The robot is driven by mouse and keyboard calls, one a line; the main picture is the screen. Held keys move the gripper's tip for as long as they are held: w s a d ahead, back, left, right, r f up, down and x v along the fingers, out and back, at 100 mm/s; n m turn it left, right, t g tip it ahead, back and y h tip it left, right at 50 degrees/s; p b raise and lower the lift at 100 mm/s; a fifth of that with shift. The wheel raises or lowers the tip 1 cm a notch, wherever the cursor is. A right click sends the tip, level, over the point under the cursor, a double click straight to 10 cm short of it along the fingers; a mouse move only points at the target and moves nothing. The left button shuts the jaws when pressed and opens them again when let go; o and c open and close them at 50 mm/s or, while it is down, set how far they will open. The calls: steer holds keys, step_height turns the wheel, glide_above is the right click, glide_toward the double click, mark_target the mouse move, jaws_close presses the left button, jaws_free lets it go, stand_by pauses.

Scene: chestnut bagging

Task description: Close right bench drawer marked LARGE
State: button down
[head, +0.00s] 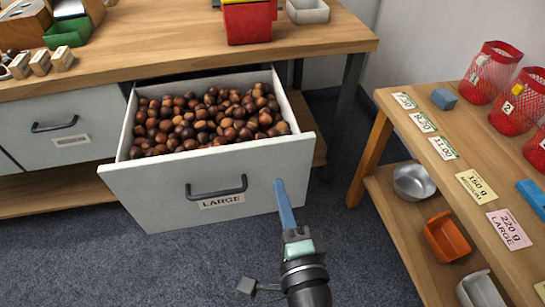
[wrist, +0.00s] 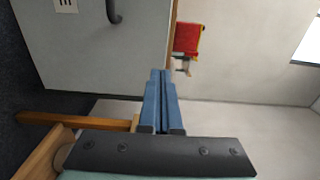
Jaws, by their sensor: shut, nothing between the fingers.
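The right bench drawer is pulled open and full of brown chestnuts (head: 205,122). Its pale grey front (head: 150,200) carries a dark bar handle (head: 217,187) and a label reading LARGE (head: 222,201). My gripper (head: 279,184) has its blue fingers shut and empty. The fingers overlap the right part of the drawer front, right of the handle; I cannot tell whether they touch it. In the wrist view the closed fingertips (wrist: 158,74) lie by the drawer front's edge (wrist: 100,50), with part of the handle (wrist: 114,12) at the top.
The left drawer (head: 60,128) is shut. A red bin (head: 247,22) stands on the bench top. To the right, a side table (head: 400,125) holds price cards and red net bags (head: 492,72), with a metal bowl (head: 413,181) and an orange scoop (head: 446,238) below. Carpet is clear in front.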

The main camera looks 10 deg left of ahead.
mark_target(268, 149)
steer(key=x, duration=0.8)
